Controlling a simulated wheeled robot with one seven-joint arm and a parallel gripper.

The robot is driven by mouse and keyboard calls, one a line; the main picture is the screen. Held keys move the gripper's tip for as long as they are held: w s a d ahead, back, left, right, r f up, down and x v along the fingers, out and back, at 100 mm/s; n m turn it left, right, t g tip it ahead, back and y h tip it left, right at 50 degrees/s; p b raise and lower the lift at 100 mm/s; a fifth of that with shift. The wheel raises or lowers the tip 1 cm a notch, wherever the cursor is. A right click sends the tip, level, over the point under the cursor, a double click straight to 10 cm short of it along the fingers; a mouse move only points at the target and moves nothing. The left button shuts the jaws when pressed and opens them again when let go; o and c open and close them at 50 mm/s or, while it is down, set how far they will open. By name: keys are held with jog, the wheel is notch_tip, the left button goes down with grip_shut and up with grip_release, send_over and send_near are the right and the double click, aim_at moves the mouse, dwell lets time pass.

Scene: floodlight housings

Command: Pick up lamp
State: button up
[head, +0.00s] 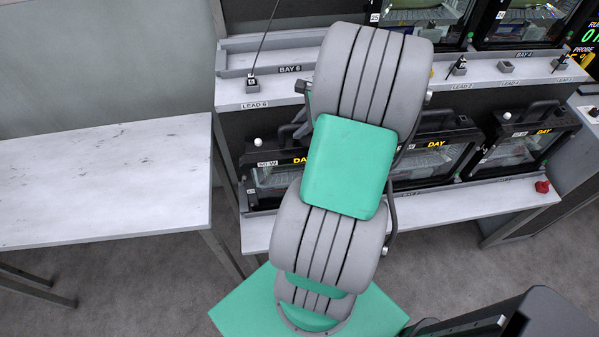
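Several black-framed floodlight housings with glass fronts and yellow "DAY" labels stand on a two-level rack; I cannot tell which is the lamp meant. On the lower level are a left housing (272,176), partly hidden by my arm, a middle housing (440,152), also partly hidden, and a right housing (530,140). On the upper level, two more housings (462,28) (490,22) are cut off by the top edge. My grey and green arm fills the middle of the view. My gripper does not show.
A bare white table (110,180) stands at the left. The bay marked "BAY 6" (240,58) looks empty, with a lead plug (251,84) in front. A red knob (542,186) sits at the rack's lower right. Grey floor (130,290) is open between table and rack.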

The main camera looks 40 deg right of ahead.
grip_shut()
dwell(0.9)
jog(key=shift+w+d+r, duration=0.15)
jog(key=shift+r, duration=0.15)
